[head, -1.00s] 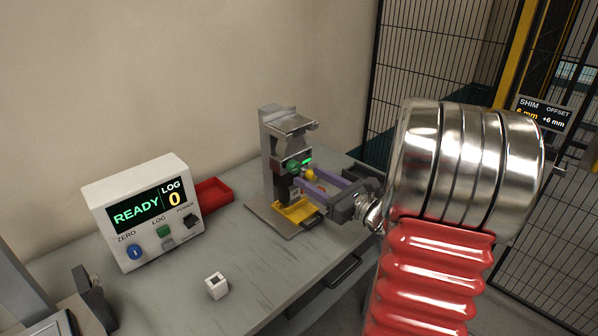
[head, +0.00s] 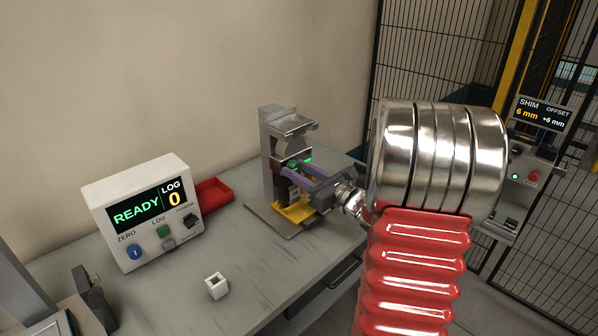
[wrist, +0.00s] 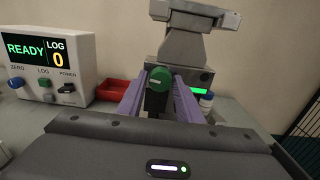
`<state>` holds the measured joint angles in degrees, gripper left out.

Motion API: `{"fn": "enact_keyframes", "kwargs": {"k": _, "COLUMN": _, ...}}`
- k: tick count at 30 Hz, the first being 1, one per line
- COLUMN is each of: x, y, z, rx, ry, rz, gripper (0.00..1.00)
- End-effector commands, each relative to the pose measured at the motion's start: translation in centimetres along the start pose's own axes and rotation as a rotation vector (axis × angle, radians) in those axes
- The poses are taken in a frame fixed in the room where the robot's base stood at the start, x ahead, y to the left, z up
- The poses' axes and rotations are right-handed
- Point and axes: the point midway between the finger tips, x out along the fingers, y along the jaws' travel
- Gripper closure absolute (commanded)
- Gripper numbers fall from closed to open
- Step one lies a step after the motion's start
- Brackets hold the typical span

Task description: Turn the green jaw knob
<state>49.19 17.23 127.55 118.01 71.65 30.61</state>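The tyre clamp (head: 268,150) is a grey upright fixture with a yellow base part (head: 292,211), standing on the bench. Its green jaw knob (wrist: 160,78) is round with a pale mark and shows in the middle of the wrist view. In the head view my fingers cover most of the knob. My gripper (head: 298,172) has purple fingers; in the wrist view the fingers (wrist: 160,88) are apart, one on each side of the knob. Whether either finger touches it I cannot tell. A green light (wrist: 199,91) glows on the clamp right of the knob.
The white box (head: 150,215) at left reads READY, LOG 0. A red tray (head: 213,194) lies behind it. A small white hollow block (head: 216,286) sits on the bench front. A wire fence (head: 430,60) and a shim display (head: 541,114) stand at right. The bench between is clear.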

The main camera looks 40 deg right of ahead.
Motion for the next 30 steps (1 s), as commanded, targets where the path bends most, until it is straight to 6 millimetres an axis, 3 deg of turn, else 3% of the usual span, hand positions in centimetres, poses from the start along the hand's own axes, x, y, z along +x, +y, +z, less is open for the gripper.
{"fn": "enact_keyframes", "kwargs": {"k": 11, "x": -0.01, "y": 0.02, "z": 0.0, "rx": 0.0, "ry": 0.0, "rz": 0.001, "gripper": 0.95}}
{"fn": "enact_keyframes", "kwargs": {"k": 28, "x": -0.01, "y": 0.06, "z": 0.0, "rx": 0.071, "ry": 0.0, "rz": 0.001, "gripper": 0.95}}
{"fn": "enact_keyframes", "kwargs": {"k": 29, "x": -0.01, "y": 0.06, "z": 0.0, "rx": 0.071, "ry": 0.0, "rz": 0.001, "gripper": 0.72}}
{"fn": "enact_keyframes", "kwargs": {"k": 30, "x": -0.01, "y": 0.05, "z": 0.0, "rx": 0.071, "ry": 0.0, "rz": 0.001, "gripper": 0.69}}
